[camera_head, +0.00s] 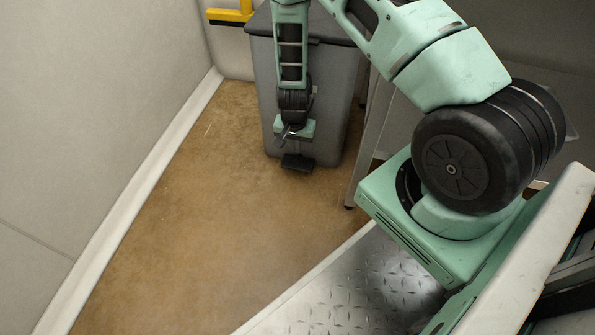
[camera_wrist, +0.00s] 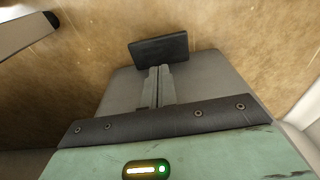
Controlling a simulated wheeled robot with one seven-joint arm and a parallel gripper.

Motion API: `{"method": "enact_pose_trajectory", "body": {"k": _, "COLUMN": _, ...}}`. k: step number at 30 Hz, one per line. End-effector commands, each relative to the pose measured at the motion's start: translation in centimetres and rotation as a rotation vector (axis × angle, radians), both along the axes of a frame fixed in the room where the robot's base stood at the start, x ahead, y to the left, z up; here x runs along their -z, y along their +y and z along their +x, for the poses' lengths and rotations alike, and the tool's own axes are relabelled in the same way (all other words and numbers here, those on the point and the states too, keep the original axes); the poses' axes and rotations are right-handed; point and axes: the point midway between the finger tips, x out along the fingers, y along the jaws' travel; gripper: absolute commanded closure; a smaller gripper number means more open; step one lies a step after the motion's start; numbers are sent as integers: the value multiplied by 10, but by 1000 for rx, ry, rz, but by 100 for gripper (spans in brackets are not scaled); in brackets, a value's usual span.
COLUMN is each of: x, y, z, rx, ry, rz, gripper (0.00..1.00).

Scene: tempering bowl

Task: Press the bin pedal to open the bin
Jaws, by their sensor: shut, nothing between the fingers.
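The grey bin (camera_head: 337,95) stands on the floor at the top middle of the head view, with its dark lid (camera_head: 333,28) down. Its black pedal (camera_head: 298,163) sticks out low at the front. The pedal also shows in the wrist view (camera_wrist: 158,48), just past the fingertips. My gripper (camera_head: 287,134) points down in front of the bin, a little above the pedal. In the wrist view my gripper (camera_wrist: 160,72) has its fingers together and empty. I cannot tell whether the fingertips touch the pedal.
A yellow-handled tool (camera_head: 232,15) is by the wall behind the bin. A metal table leg (camera_head: 362,150) stands right of the bin. The brown floor (camera_head: 190,210) left of the bin is clear up to the wall's white skirting (camera_head: 150,165).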

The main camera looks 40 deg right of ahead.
Motion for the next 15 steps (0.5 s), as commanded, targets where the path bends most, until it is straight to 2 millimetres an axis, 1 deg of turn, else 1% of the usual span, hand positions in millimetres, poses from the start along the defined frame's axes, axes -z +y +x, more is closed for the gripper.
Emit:
{"method": "enact_pose_trajectory", "body": {"k": 1, "x": 5, "y": -2, "z": -1, "rx": 5, "ry": 1, "rz": -3, "gripper": 100}}
{"method": "enact_pose_trajectory", "body": {"k": 2, "x": 6, "y": -3, "z": -1, "rx": 7, "ry": 1, "rz": -4, "gripper": 100}}
{"method": "enact_pose_trajectory", "body": {"k": 11, "x": 5, "y": -3, "z": -1, "rx": 8, "ry": 1, "rz": -4, "gripper": 100}}
{"method": "enact_pose_trajectory", "body": {"k": 15, "x": 8, "y": -3, "z": -1, "rx": 7, "ry": 1, "rz": -4, "gripper": 100}}
